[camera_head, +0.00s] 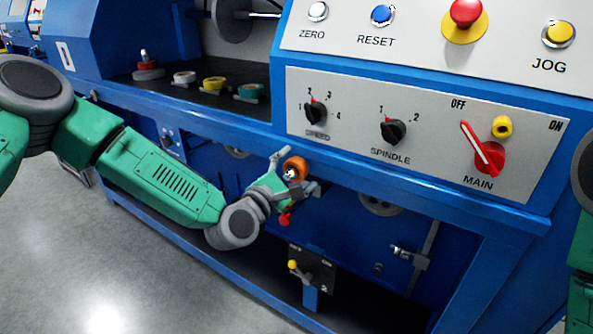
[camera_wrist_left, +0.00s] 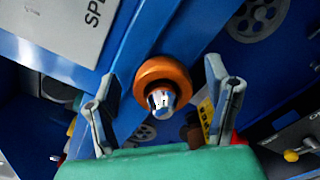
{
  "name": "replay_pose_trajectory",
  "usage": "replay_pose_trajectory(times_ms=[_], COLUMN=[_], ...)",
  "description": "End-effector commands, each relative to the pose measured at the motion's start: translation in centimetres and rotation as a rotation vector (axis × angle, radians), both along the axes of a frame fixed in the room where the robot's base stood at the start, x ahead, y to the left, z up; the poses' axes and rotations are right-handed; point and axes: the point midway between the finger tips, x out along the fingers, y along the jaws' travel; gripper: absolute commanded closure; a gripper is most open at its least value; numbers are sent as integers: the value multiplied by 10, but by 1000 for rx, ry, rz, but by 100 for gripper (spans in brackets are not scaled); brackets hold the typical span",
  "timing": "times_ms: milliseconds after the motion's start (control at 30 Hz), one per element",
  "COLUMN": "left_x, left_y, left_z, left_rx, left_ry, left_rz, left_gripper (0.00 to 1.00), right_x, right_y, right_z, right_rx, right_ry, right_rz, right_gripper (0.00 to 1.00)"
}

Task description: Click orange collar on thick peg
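An orange collar (camera_head: 295,165) is at the front of the blue machine, below the knob panel, by my left gripper (camera_head: 300,172). In the left wrist view the orange collar (camera_wrist_left: 164,70) sits around a short silver peg end (camera_wrist_left: 161,99), near a blue beam. I cannot tell how far on it sits. My left gripper (camera_wrist_left: 162,105) is open, with one finger on each side of the collar and visible gaps between. The collar's back is hidden. My right gripper is out of view; only part of that arm shows at the right edge.
A dark shelf (camera_head: 205,97) holds white (camera_head: 184,77), yellow (camera_head: 214,83) and teal (camera_head: 250,92) rings and a red one (camera_head: 148,70) with a metal post. The knob panel (camera_head: 440,135) overhangs above my gripper. A lever with a yellow knob (camera_head: 292,265) stands below.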

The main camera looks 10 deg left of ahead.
Motion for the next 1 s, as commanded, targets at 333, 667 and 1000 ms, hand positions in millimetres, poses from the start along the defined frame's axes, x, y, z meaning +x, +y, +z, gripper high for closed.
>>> replay_pose_trajectory(times_ms=[333,667,1000], left_x=[-19,-83,-112], left_y=[7,30,40], left_z=[-1,-2,-3], left_rx=[-1,-2,0], left_ry=[3,4,2], left_rz=[1,0,0], left_gripper=[28,28,28], right_x=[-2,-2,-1], right_y=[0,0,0], right_z=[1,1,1], right_rx=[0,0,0], right_ry=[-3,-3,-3], right_rz=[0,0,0], right_gripper=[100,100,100])
